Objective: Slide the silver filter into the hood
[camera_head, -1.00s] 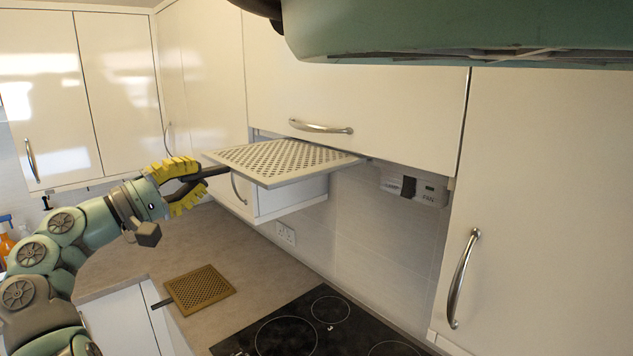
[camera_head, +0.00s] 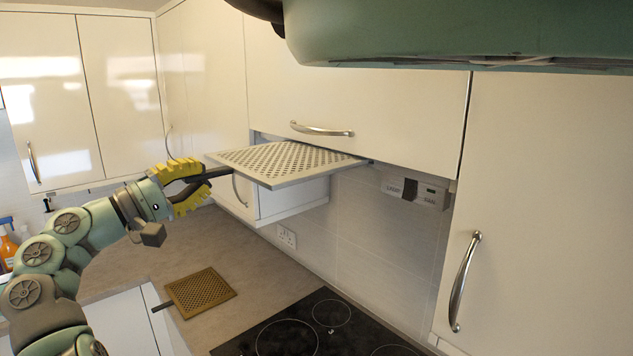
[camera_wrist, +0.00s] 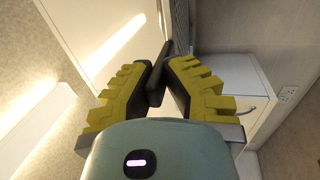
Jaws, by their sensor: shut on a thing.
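The silver filter (camera_head: 283,160) is a flat perforated panel with a dark handle at its left end. It is held nearly level just under the wall cabinet above the hob, its far edge close to the hood (camera_head: 412,188). Whether that edge has entered the hood opening cannot be told. My gripper (camera_head: 194,184) has its yellow fingers shut on the filter's dark handle. In the wrist view, my gripper (camera_wrist: 161,82) pinches the handle, and the filter shows as a thin edge-on strip (camera_wrist: 181,28) beyond it.
A brown perforated filter (camera_head: 201,291) with a handle lies on the worktop (camera_head: 180,248). The black hob (camera_head: 310,325) is below. The cabinet door with a bar handle (camera_head: 321,130) sits just above the silver filter. An orange bottle (camera_head: 7,246) stands far left.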

